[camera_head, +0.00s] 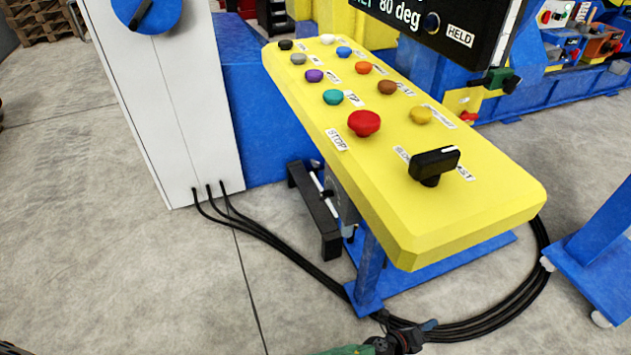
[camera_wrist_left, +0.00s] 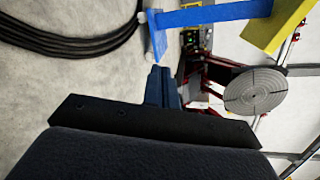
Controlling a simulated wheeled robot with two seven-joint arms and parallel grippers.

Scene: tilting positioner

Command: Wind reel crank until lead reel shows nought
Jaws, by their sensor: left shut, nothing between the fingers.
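My left gripper (camera_head: 428,326) shows at the bottom of the head view, low near the floor and the black cables, and its fingers are shut and empty. In the left wrist view its dark fingers (camera_wrist_left: 160,80) are together, pointing up the picture toward a blue stand foot. I cannot make out a reel crank or a lead reel with a reading in either view. My right gripper is in neither view.
The yellow control panel (camera_head: 470,190) stands on a blue post, with several buttons and a black knob (camera_head: 434,162). Black cables (camera_head: 285,248) run over the floor from the white cabinet (camera_head: 165,105). A display (camera_head: 425,25) reads 80 deg. A grey round table (camera_wrist_left: 255,92) shows in the wrist view.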

